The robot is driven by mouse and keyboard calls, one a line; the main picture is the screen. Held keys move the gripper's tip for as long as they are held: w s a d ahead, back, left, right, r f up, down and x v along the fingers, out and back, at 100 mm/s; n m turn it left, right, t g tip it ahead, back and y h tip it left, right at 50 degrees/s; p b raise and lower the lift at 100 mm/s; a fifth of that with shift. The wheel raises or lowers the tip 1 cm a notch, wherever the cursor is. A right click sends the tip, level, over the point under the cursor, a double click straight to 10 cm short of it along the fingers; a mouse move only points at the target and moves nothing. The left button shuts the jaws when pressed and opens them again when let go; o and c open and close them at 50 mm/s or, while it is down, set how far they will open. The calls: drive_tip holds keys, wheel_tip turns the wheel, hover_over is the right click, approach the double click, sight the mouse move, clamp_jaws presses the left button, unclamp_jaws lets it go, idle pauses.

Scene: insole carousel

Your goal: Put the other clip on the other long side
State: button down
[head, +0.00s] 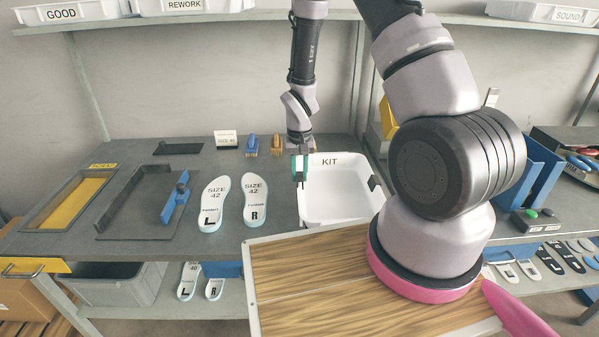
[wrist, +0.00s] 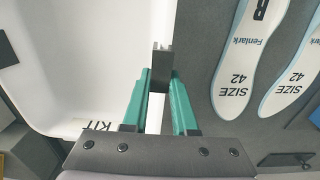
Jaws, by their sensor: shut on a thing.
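The white KIT tray (head: 335,195) stands on the grey bench; its pale inside also shows in the wrist view (wrist: 85,70). One dark clip (head: 375,183) sits on the tray's right long side. My gripper (head: 300,178) is at the tray's left long side, pointing down. Its green fingers (wrist: 160,103) are shut on the other clip, a small dark grey piece (wrist: 162,62) at the fingertips. In the wrist view this clip lies over the line of the tray's rim. I cannot tell whether it touches the rim.
Two size 42 insoles (head: 256,200) lie left of the tray. A dark fixture with a blue bar (head: 175,202) and a yellow-floored tray (head: 75,203) lie further left. Blue and orange pieces (head: 251,145) stand behind. A wood-topped surface (head: 310,265) is in front.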

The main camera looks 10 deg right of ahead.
drive_tip(key=c, duration=0.7)
unclamp_jaws()
drive_tip(key=shift+r, duration=0.1)
wheel_tip(320, 180, up, 14)
wheel_tip(320, 180, up, 19)
drive_tip(key=m+t+y, duration=0.1)
drive_tip(key=t, duration=0.2)
hover_over(300, 174)
drive_tip(key=s+d, duration=0.4)
drive_tip(key=s, duration=0.2)
drive_tip(key=s+d+r+m+t+y, duration=0.1)
drive_tip(key=s+r+t, duration=0.3)
drive_tip(key=s+r, duration=0.6)
drive_tip(key=shift+s+d+r, duration=0.25)
drive_tip(key=shift+s+d, duration=0.15)
drive_tip(key=shift+s, duration=0.95)
